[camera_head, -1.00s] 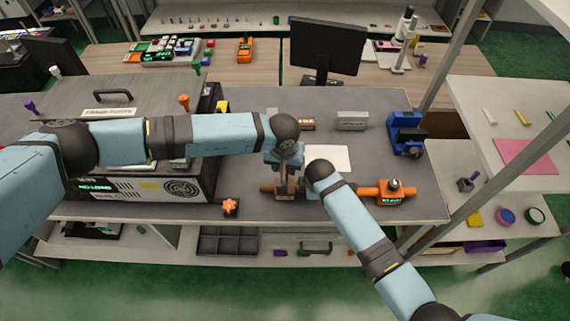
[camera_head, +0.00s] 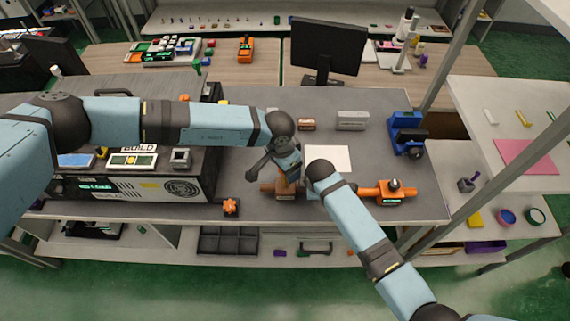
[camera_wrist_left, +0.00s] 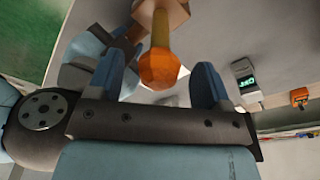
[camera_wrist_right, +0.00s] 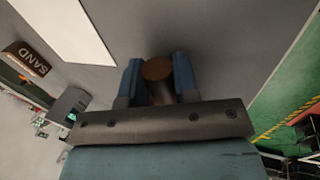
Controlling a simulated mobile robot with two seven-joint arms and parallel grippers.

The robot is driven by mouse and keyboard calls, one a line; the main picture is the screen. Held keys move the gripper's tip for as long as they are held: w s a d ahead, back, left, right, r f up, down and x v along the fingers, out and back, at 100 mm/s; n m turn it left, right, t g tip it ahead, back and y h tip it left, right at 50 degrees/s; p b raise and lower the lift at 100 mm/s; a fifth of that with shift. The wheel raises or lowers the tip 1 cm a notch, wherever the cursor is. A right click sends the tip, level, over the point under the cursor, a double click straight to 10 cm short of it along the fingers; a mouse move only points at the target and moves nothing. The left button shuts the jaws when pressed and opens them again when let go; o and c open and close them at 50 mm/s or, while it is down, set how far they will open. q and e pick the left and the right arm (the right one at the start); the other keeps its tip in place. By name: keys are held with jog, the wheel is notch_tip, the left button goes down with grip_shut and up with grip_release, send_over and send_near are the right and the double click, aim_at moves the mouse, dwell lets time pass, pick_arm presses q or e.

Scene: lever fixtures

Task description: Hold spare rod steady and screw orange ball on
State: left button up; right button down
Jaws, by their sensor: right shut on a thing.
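The orange ball (camera_wrist_left: 158,68) is a faceted knob in line with a yellowish rod (camera_wrist_left: 160,32) that runs to a brown block. The ball sits between the spread fingers of my left gripper (camera_wrist_left: 158,88), with gaps on both sides. In the head view my left gripper (camera_head: 287,178) is over the brown fixture (camera_head: 285,196) and hides the ball. My right gripper (camera_wrist_right: 160,88) is shut on a brown cylindrical piece (camera_wrist_right: 158,69), seemingly the spare rod or its mount. In the head view my right gripper (camera_head: 305,187) comes in from the right, its fingertips mostly hidden.
An orange knob (camera_head: 230,206) lies near the bench's front edge. An orange fixture (camera_head: 388,193) stands to the right, a blue one (camera_head: 406,133) behind it. A panelled console (camera_head: 150,187) fills the left. A white sheet (camera_head: 328,158) lies behind the grippers.

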pick_arm(q)
jog(key=shift+r, duration=0.15)
jog(key=shift+r, duration=1.35)
